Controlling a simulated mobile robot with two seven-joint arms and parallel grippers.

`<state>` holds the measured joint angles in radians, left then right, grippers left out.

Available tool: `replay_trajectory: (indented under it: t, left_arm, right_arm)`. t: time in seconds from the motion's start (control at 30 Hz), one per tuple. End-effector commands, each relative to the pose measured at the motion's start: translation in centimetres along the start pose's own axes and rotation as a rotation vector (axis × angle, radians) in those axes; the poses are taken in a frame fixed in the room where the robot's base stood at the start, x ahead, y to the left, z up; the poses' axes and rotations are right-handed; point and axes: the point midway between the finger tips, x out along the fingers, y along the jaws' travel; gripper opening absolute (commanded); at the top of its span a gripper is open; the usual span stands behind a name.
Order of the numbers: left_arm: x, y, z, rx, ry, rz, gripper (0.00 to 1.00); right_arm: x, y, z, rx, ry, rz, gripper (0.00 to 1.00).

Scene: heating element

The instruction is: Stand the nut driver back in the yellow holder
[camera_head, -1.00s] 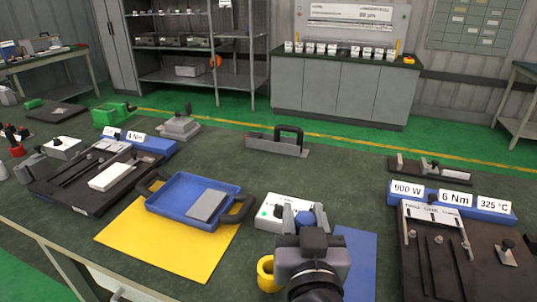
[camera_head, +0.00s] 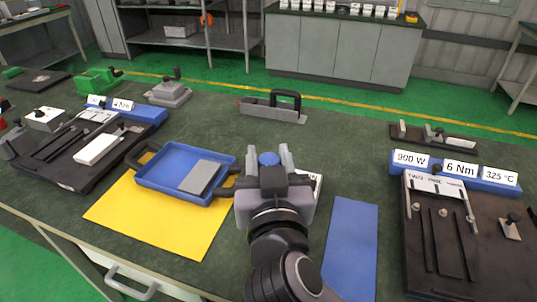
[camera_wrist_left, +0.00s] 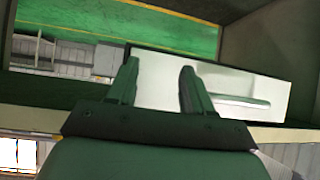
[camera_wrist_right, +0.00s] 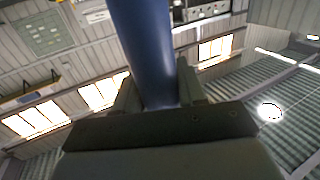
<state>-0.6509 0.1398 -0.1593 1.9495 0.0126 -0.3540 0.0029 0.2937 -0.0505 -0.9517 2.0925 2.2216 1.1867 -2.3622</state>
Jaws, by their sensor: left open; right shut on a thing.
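The nut driver's blue handle (camera_wrist_right: 145,45) stands between the fingers of my right gripper (camera_wrist_right: 158,95) in the right wrist view. In the head view its round blue end (camera_head: 268,159) shows between the fingertips of the right gripper (camera_head: 269,160), which is shut on it. The rest of the tool is hidden by the gripper and arm. The yellow holder does not show now; my right gripper and arm cover that part of the bench. My left gripper (camera_wrist_left: 160,88) is open and empty in its wrist view, and out of the head view.
A blue tray (camera_head: 160,187) with a grey block sits on a yellow mat (camera_head: 130,225) left of my right gripper. A white box (camera_head: 317,183) is partly hidden behind the gripper. A blue mat (camera_head: 350,240) and a black fixture (camera_head: 420,255) lie to the right.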

Motion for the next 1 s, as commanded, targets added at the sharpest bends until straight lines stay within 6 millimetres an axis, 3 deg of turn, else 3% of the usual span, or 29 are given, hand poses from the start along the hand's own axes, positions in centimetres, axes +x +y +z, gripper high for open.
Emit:
replay_trajectory:
  t: [0.5,1.0]
  left_arm:
    - [0.7,0.0,0.9,0.0,0.0,0.001,0.51]
    - [0.8,0.0,1.0,0.0,0.001,0.0,0.51]
  right_arm:
    - [0.0,0.0,4.3,0.0,0.003,0.0,0.0]
    - [0.0,0.0,4.7,0.001,0.003,-0.001,0.0]
